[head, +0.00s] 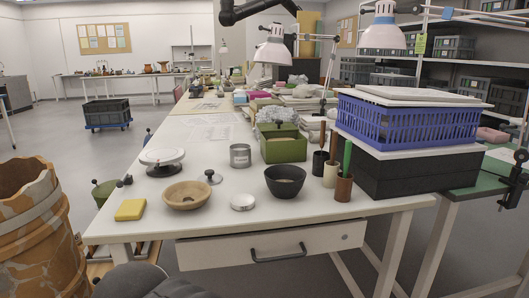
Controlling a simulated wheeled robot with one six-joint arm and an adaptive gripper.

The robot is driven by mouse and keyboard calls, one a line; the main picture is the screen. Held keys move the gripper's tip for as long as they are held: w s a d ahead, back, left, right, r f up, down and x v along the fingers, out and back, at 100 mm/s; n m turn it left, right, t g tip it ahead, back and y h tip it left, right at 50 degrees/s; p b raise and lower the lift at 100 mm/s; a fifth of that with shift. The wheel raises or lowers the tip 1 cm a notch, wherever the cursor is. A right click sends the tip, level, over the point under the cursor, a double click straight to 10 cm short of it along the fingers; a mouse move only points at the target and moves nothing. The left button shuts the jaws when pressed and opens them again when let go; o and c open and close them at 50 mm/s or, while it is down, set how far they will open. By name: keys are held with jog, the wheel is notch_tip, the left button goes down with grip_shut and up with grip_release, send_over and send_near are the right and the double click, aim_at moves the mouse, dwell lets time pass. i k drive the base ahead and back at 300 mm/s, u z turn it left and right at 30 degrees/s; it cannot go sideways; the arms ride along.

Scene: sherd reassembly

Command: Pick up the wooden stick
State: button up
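Three small cups stand in a cluster at the right of the white table, each with an upright stick-like tool in it. A brown, wood-coloured stick (322,135) rises from the black cup (320,164). A second brown stick (333,144) rises from the cream cup (331,174). A green stick (347,157) stands in the brown cup (343,188). I cannot tell from this view which brown one is the wooden stick. The lower ends are hidden inside the cups. A dark arm part crosses the top edge; my gripper's fingers are not in view.
A blue crate (405,122) on a black box (405,172) stands close right of the cups. A black bowl (285,181) and green box (283,147) are left of them. A lamp (383,36) hangs above. The table's front left holds a yellow sponge (130,209) and wooden bowl (186,195).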

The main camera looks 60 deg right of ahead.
aim_at(335, 133)
jog(key=u, duration=0.75)
jog(key=k, duration=0.95)
jog(key=z, duration=2.3)
